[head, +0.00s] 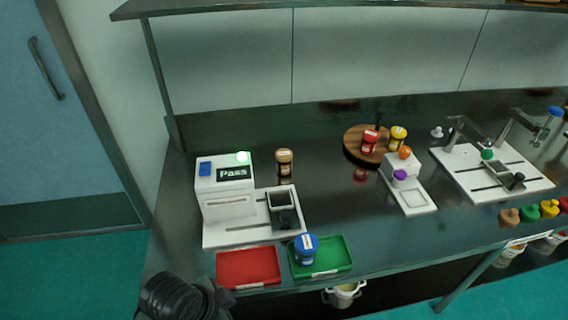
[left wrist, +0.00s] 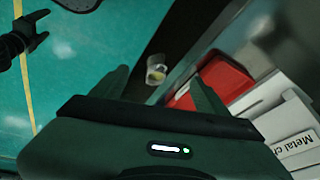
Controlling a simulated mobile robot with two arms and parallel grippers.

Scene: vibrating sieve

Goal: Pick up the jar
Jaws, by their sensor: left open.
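A jar with a blue lid (head: 306,248) stands upright on the green tray (head: 336,262) at the bench's front edge. A brown-lidded jar (head: 285,161) stands behind the white machine, and a red jar (head: 370,141) and a yellow jar (head: 398,138) stand on a round wooden board (head: 354,148). My left gripper (left wrist: 160,88) is open and empty in the left wrist view, off the bench's front edge near the red tray (left wrist: 224,76). A dark gripper-like part (left wrist: 38,28) at upper left there is probably my right gripper; its jaws are unclear.
The white machine (head: 222,188) with a green light and a "Pass" display stands behind the red tray (head: 248,266). A small white scale (head: 410,192) and a white sieve-like station (head: 487,168) are to the right. A pale bucket (head: 344,292) hangs below the front edge. The bench's middle is clear.

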